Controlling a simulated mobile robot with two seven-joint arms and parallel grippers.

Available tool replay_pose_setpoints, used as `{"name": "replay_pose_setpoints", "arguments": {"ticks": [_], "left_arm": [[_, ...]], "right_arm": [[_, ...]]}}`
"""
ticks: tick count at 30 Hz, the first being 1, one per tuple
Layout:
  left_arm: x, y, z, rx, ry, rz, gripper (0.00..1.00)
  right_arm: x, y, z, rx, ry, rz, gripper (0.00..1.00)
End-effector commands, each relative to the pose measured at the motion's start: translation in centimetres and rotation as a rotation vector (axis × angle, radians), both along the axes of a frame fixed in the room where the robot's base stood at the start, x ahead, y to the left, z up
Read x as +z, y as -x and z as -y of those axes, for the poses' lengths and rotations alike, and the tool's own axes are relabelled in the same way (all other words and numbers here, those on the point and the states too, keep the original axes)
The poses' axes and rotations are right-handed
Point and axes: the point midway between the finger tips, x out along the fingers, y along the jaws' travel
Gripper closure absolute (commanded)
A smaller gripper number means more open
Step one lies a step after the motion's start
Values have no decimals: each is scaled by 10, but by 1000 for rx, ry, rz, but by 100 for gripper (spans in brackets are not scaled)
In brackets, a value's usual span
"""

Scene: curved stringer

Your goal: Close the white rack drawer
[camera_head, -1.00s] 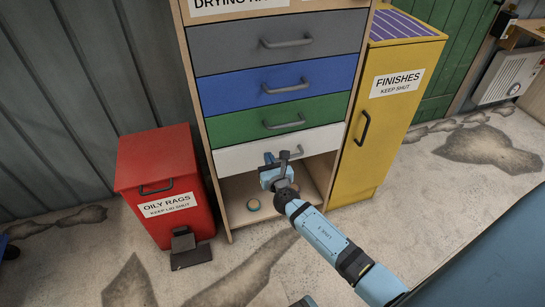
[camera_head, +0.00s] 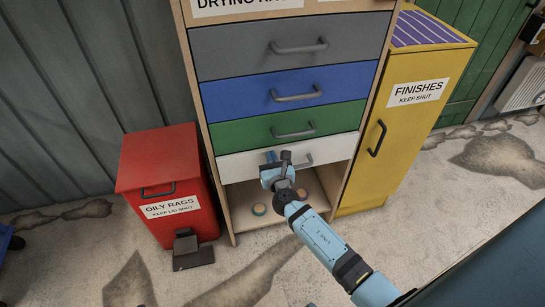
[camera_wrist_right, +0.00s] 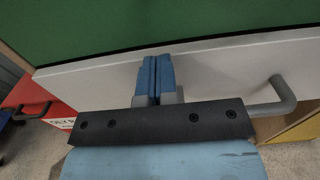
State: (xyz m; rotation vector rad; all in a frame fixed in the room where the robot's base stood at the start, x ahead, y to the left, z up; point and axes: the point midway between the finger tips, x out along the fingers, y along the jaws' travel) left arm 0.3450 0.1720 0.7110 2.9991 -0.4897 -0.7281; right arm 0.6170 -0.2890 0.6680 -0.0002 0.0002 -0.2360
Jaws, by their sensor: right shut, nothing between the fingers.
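The white drawer (camera_head: 235,164) is the lowest drawer of the wooden rack (camera_head: 221,205). Its front looks flush or nearly flush with the drawers above; a thin dark line separates it from the green drawer in the wrist view. Its grey handle (camera_head: 312,162) is partly hidden by my right gripper (camera_head: 272,158). In the right wrist view, the blue fingers (camera_wrist_right: 155,78) are together, empty, pointing at the white front (camera_wrist_right: 215,72) left of the handle's visible end (camera_wrist_right: 284,92). I cannot tell whether they touch it. My left gripper is not in view.
Above are the green (camera_head: 240,135), blue (camera_head: 235,97) and grey (camera_head: 235,60) drawers. An open bay below holds small round items (camera_head: 259,209). A red oily rags bin (camera_head: 150,178) stands left, and a yellow finishes cabinet (camera_head: 405,125) right. Concrete floor lies in front.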

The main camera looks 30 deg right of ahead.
Motion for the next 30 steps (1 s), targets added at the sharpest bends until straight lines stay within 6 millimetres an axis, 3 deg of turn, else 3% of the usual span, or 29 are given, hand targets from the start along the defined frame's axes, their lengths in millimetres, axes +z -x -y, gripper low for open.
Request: {"name": "replay_pose_setpoints", "arguments": {"ticks": [7,15,30], "left_arm": [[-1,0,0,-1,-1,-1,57],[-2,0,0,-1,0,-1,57],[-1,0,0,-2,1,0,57]], "right_arm": [[0,-2,0,0,0,0,100],[1,-26,6,0,0,1,100],[4,-26,12,-2,0,6,100]]}}
